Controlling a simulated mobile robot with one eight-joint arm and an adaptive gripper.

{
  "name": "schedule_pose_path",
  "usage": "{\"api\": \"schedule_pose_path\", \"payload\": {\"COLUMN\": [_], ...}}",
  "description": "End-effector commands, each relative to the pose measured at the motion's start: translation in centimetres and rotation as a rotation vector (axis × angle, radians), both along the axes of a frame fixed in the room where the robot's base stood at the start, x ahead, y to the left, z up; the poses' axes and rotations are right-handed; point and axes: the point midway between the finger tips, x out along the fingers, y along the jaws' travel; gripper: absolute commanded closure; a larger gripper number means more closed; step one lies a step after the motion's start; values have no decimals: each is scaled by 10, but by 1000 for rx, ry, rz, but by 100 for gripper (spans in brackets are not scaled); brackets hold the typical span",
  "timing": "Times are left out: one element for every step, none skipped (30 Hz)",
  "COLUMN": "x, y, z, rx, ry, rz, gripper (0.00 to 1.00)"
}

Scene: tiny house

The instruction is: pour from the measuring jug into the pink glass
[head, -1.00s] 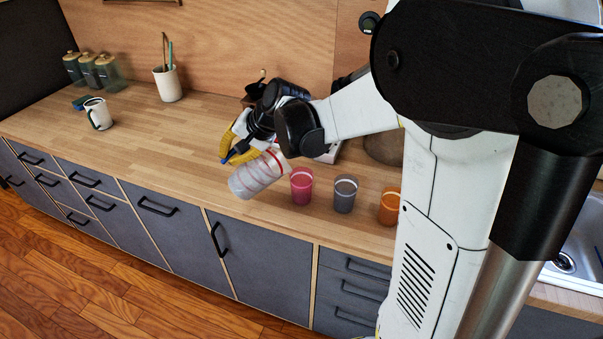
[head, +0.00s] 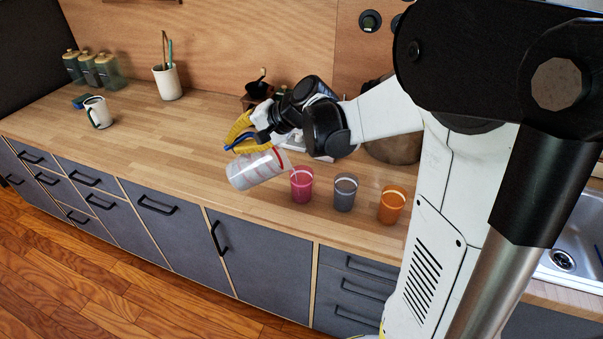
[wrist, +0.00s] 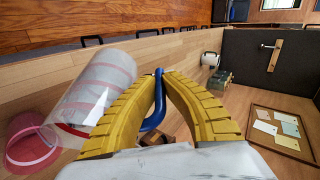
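The measuring jug (head: 252,171) is clear with red markings, a red rim and a blue handle (wrist: 158,100). My gripper (head: 236,137) has its yellow fingers closed around that handle. The jug is held above the counter, tipped far over, with its mouth to the right. Its rim is just above and left of the pink glass (head: 301,188), which stands upright on the counter. In the wrist view the jug (wrist: 97,88) is tilted beside the fingers, its mouth close to the pink glass (wrist: 30,146). I cannot tell whether anything is flowing out.
A grey glass (head: 344,194) and an orange glass (head: 391,206) stand in a row right of the pink one. A coffee grinder (head: 257,92) and a dark round pot (head: 392,150) are behind my arm. The counter's left middle is clear; a white mug (head: 98,112) stands further left.

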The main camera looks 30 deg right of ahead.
Motion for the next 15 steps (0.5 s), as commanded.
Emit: {"api": "schedule_pose_path", "payload": {"x": [0,0,-1,-1,-1,-1,-1,-1,-2,-2,-2,-2,-2,-2,-2], "y": [-1,-2,-3,-3,-4,-4,-4,-4,-5,-5,-5,-5,-5,-5,-5], "z": [1,2,3,3,4,5,5,5,6,6,7,7,7,7,8], "rx": [7,11,16,21,25,29,32,35,39,42,42,44,45,46,47], "ry": [-3,-6,-9,-11,-14,-16,-18,-19,-21,-22,-23,-24,-24,-25,-25], "rz": [-2,-2,-3,-3,-3,-3,-2,-1,-2,-2,-1,0,-1,-1,-1], "gripper": [100,100,100,100,100,100,100,100,100,100,100,100,100,100,100]}}
